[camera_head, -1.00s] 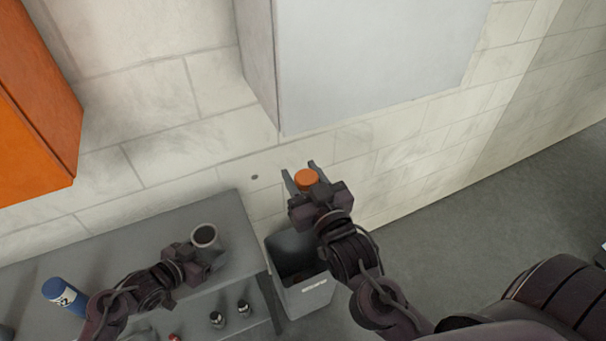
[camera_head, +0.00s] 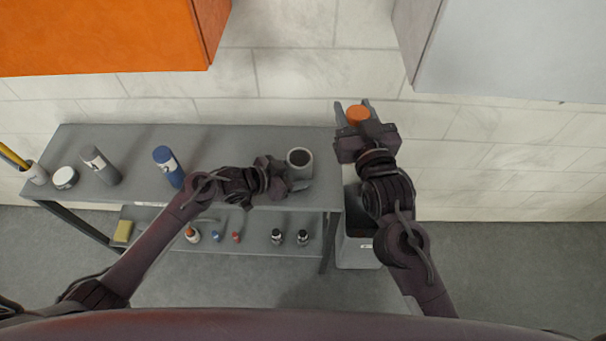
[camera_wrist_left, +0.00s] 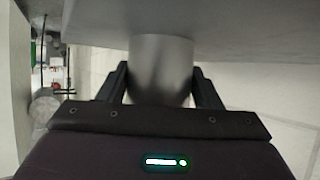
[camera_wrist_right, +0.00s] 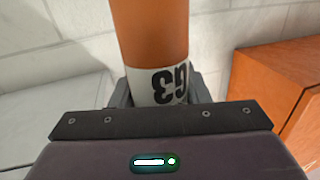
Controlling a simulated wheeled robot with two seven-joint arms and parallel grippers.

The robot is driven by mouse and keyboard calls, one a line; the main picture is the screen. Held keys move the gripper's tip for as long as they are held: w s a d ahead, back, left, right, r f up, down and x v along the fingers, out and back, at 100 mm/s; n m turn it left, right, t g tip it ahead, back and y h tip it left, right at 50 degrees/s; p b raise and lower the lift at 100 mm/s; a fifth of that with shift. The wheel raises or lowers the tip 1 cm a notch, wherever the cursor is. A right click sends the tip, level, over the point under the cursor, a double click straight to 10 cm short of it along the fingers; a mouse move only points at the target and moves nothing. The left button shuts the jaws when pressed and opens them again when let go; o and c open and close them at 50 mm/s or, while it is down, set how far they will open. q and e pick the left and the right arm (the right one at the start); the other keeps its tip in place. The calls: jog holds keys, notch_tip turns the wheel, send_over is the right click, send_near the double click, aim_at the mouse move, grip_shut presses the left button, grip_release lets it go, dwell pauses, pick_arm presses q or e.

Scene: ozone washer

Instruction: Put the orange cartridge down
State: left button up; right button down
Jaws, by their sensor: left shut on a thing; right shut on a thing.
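The orange cartridge (camera_head: 357,114) is held in my right gripper (camera_head: 354,108), up beside the right end of the shelf table. In the right wrist view the orange cartridge (camera_wrist_right: 150,35) shows a white band with "G3" on it, between the fingers. My left gripper (camera_head: 298,174) is shut on a grey cup (camera_head: 300,158), open at the top, at the right end of the tabletop. In the left wrist view the grey cup (camera_wrist_left: 160,68) sits between both fingers. I cannot tell whether the cup touches the table.
The grey table (camera_head: 240,140) carries a blue cartridge (camera_head: 168,166), a grey cartridge (camera_head: 100,165), a white roll (camera_head: 65,178) and a pencil cup (camera_head: 35,174). Small bottles stand on the lower shelf (camera_head: 260,230). A bin (camera_head: 357,252) stands below my right arm. An orange cabinet (camera_head: 110,35) hangs above.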

jog(key=w+a+r+n+g+y, duration=0.1)
jog(key=w+a+n+y, duration=0.1)
jog(key=a, duration=0.4)
jog(key=w+a+r+n+y, duration=0.1)
jog(key=a+r+y, duration=0.1)
jog(key=a, duration=0.4)
notch_tip(320, 180, down, 18)
jog(key=shift+g, duration=0.3)
jog(key=shift+d, duration=0.1)
jog(key=c, duration=0.8)
grip_release()
jog(key=shift+f, duration=0.1)
jog(key=v, duration=1.2)
